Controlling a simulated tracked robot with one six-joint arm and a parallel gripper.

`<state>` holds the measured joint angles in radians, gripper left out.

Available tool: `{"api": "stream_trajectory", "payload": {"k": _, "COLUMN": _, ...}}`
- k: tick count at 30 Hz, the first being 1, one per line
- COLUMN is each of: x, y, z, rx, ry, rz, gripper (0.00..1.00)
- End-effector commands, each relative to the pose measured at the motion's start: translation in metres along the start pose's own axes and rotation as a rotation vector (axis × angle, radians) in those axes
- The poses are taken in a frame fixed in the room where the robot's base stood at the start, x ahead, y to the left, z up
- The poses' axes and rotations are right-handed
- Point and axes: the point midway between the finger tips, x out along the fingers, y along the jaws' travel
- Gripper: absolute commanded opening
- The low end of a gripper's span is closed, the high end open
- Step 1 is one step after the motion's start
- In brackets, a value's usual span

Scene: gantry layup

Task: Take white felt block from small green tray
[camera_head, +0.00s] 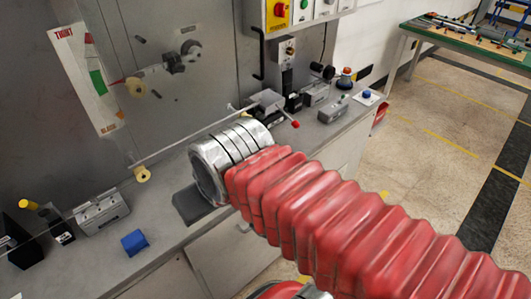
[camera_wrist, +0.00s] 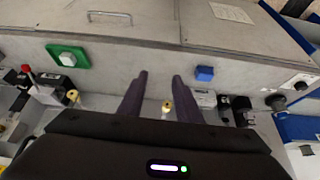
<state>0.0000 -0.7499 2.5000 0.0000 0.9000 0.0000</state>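The small green tray (camera_wrist: 53,49) shows in the wrist view at the left, on the grey worktop near its edge by the cabinet front. The white felt block (camera_wrist: 70,57) appears as a pale patch inside it. My gripper (camera_wrist: 159,75) is open and empty above the worktop, its two dark fingers apart. The tray lies to the left of both fingers. In the head view my red sleeved arm covers the middle of the bench, and I cannot make out the tray, the block or my fingertips there.
A blue block (camera_wrist: 204,73) lies right of my fingers; it also shows in the head view (camera_head: 134,242). A grey device (camera_head: 101,212) stands left of it. A red-knobbed device (camera_wrist: 63,85) stands near the tray. Bare worktop lies between tray and fingers.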

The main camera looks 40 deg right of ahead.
Motion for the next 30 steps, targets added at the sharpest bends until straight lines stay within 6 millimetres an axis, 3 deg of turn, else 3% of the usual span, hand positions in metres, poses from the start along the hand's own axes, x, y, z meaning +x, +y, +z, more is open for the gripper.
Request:
{"api": "stream_trajectory", "payload": {"k": 7, "x": 0.000, "y": 0.000, "z": 0.000, "rx": 0.000, "ry": 0.000, "rz": 0.000, "gripper": 0.31}}
{"api": "stream_trajectory", "payload": {"k": 16, "x": 0.011, "y": 0.004, "z": 0.004, "rx": 0.109, "ry": -0.050, "rz": -0.024, "gripper": 0.52}}
{"api": "stream_trajectory", "payload": {"k": 30, "x": 0.065, "y": 0.027, "z": 0.014, "rx": 0.849, "ry": -0.275, "rz": -0.191, "gripper": 0.53}}
